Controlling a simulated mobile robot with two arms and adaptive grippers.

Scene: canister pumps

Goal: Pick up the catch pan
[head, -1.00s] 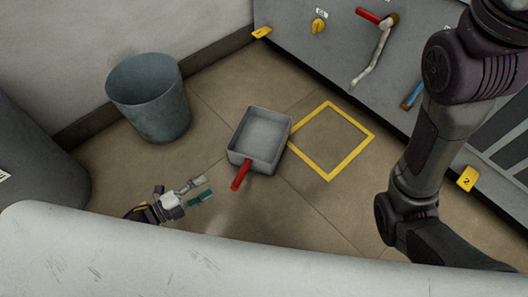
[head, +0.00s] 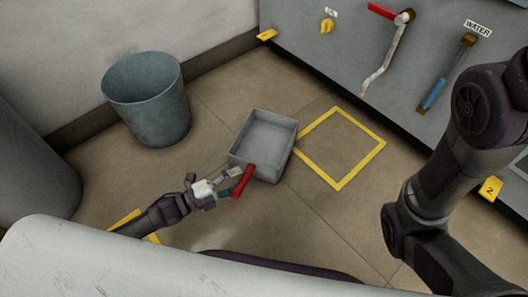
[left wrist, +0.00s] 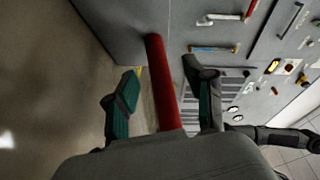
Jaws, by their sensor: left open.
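The catch pan (head: 265,135) is a grey square pan with a red handle (head: 243,181) pointing toward the front. It sits on the brown tiled floor, left of a yellow taped square. My left gripper (head: 232,183) is at the handle. In the left wrist view the red handle (left wrist: 164,85) runs between the two spread green-padded fingers (left wrist: 165,98). The left gripper is open, with a gap visible between the left finger and the handle. My right gripper is not in view; only my right arm shows.
A grey bin (head: 148,98) stands left of the pan. The yellow floor square (head: 340,185) is empty. A grey cabinet with valves (head: 400,20) and a blue-handled lever (head: 434,95) stands behind. A pale rounded surface (head: 130,265) crosses the front left.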

